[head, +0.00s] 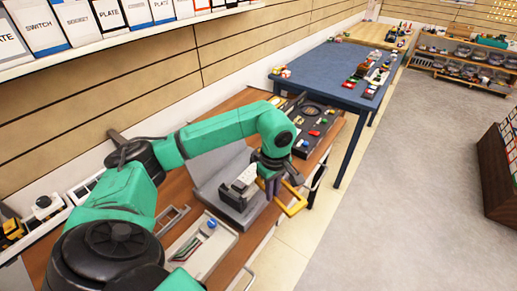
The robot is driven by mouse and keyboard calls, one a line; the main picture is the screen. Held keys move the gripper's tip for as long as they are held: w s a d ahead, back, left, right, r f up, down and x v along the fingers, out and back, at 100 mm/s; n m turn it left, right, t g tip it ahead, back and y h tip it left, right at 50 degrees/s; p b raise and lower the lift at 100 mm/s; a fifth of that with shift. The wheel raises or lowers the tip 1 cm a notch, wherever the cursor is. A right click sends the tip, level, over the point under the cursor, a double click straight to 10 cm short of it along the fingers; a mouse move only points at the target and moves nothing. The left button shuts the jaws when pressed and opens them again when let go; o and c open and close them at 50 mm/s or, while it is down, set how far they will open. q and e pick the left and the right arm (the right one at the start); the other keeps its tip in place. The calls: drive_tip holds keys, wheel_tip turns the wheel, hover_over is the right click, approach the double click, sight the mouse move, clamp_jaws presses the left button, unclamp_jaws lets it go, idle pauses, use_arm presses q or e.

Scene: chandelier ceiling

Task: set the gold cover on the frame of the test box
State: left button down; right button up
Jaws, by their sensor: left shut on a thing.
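The gold cover (294,208) shows as a thin yellow-gold open outline beside my left gripper (273,188), past the right edge of the wooden bench. My left gripper points down and is shut on the cover; the fingers hide part of it. A grey box-like fixture (212,181) with a raised back and a pale block (241,181) on it stands on the bench just left of the gripper. It looks like the test box; its frame is not clear. The cover is apart from it, to its right. My right gripper is out of view.
A dark panel with buttons and small coloured parts (318,124) lies on the bench behind the gripper. A light tray (208,246) and a metal handle (174,217) lie nearer. A blue table (330,72) stands beyond.

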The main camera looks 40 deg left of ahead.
use_arm(q)
drive_tip(key=a+r+n, duration=0.1)
drive_tip(key=n, duration=0.2)
drive_tip(key=w+a+r+n, duration=0.1)
drive_tip(key=r+n, duration=0.1)
drive_tip(key=n, duration=0.2)
drive_tip(key=a+r+n, duration=0.1)
drive_tip(key=a+n, duration=0.1)
drive_tip(key=n, duration=0.1)
drive_tip(key=shift+w+a+r+n, duration=0.1)
drive_tip(key=shift+w+r+n, duration=0.05)
drive_tip(key=shift+n, duration=0.15)
drive_tip(key=w+a+r+n+b, duration=0.1)
drive_tip(key=w+a+r+n, duration=0.15)
drive_tip(key=n, duration=0.65)
drive_tip(key=shift+n, duration=0.8)
drive_tip(key=f+b, duration=0.1)
drive_tip(key=b, duration=0.1)
drive_tip(key=f+b, duration=0.2)
drive_tip(key=s+a+f+b, duration=0.1)
drive_tip(key=f+b, duration=0.1)
drive_tip(key=shift+a+f+b, duration=0.1)
drive_tip(key=shift+f+b, duration=0.1)
drive_tip(key=shift+b, duration=0.2)
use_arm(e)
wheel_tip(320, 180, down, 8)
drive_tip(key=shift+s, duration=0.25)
